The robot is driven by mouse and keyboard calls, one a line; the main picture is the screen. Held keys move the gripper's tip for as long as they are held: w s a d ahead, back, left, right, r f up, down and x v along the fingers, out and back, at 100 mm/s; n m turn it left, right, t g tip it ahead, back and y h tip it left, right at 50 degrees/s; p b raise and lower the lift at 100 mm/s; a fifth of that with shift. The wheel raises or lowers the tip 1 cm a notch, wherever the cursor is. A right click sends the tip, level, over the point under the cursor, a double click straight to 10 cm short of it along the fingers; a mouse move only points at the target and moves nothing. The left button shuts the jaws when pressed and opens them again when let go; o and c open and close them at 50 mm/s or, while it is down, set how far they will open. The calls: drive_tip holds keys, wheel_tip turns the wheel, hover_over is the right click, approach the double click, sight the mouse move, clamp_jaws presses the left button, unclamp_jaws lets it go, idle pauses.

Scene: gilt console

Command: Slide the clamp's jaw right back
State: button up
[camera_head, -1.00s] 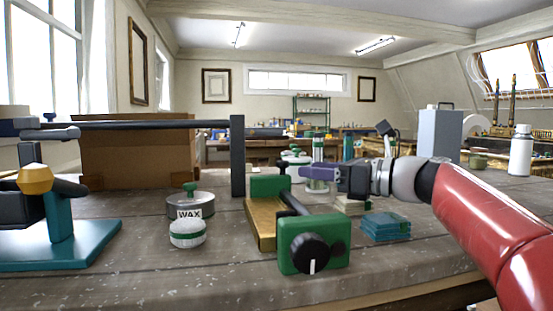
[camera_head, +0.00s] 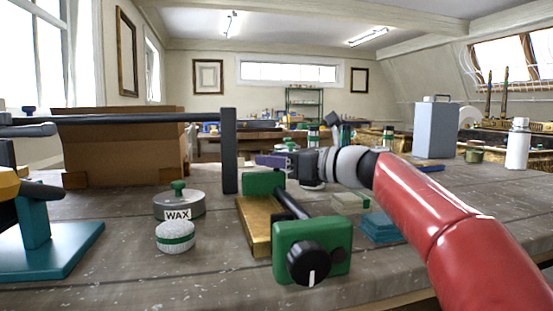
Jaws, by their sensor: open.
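A dark bar with an upright dark jaw plate (camera_head: 230,150) at its right end runs in from the left edge; this looks like a clamp. A green-ended device stands beside it, with a brass-coloured base (camera_head: 260,228), a dark rod, a far green block (camera_head: 263,183) and a front green block (camera_head: 335,240) with a black knob (camera_head: 308,263). I cannot tell for certain which is the clamp. My gripper (camera_head: 268,160), with purple fingers, points left just above the far green block in the picture, right of the upright plate. It is open and holds nothing visible. Contact cannot be told.
A wax tin (camera_head: 180,204) and a white-green jar (camera_head: 175,238) stand left of the brass base. Teal-blue stacked slabs (camera_head: 380,228) lie right of it. A teal stand (camera_head: 45,250) is at left, a cardboard box (camera_head: 120,150) behind. Bare bench shows in front of the jar.

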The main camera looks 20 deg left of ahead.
clamp_jaws()
drive_tip(key=shift+w+a+r+p, duration=0.25)
drive_tip(key=shift+w+p, duration=0.15)
drive_tip(key=shift+p, duration=0.5)
drive_tip(key=shift+w+a+f+p, duration=0.1)
drive_tip(key=shift+w+p, duration=0.15)
drive_tip(key=shift+p, duration=0.15)
unclamp_jaws()
drive_tip(key=shift+w+a+f, duration=0.1)
